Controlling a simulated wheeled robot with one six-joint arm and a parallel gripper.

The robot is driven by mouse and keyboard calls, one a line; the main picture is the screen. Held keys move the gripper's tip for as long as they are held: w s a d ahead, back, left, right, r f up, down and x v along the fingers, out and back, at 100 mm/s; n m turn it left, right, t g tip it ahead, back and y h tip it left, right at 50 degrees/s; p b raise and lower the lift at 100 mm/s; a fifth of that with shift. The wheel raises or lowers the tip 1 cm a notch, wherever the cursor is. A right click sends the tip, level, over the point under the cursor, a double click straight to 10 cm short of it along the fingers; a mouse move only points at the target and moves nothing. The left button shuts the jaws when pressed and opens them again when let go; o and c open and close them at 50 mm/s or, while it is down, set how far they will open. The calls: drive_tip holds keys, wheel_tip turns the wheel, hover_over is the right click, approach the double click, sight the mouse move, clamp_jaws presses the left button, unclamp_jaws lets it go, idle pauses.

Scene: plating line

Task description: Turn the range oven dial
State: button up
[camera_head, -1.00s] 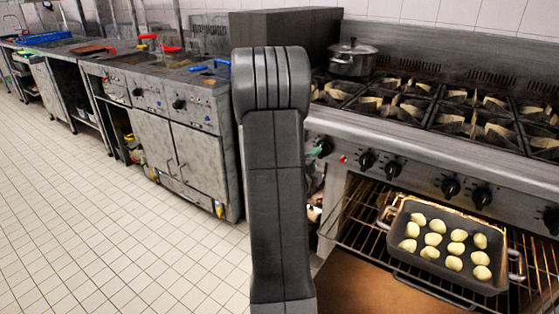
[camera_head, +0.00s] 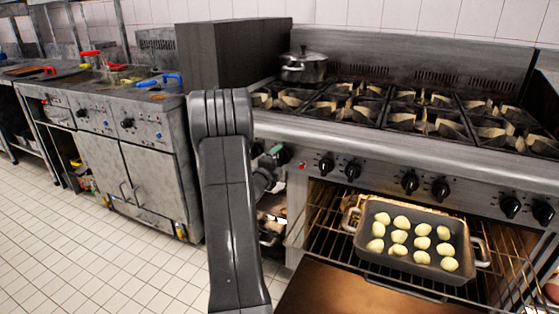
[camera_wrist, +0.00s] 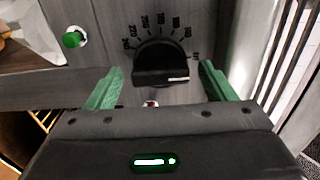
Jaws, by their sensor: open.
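The black oven dial (camera_wrist: 162,65) is on the grey range panel in the wrist view, with a printed scale arched around its upper side. Its white mark is at the lower right of the knob. My gripper (camera_wrist: 161,70) is open, with one green finger on each side of the dial and a visible gap to it on both sides. In the head view my gripper (camera_head: 274,156) is at the left end of the range front (camera_head: 400,150), and I cannot make out this dial there.
A green button (camera_wrist: 73,39) is left of the dial. Several black burner knobs (camera_head: 411,182) line the range front. The oven stands open, with a tray (camera_head: 372,215) of pale round pieces on its rack. A lidded pot (camera_head: 303,67) stands on the stove. The tiled floor at left is clear.

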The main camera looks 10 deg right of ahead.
drive_tip(key=shift+x, duration=0.95)
drive_tip(key=shift+c, duration=0.3)
drive_tip(key=c, duration=0.9)
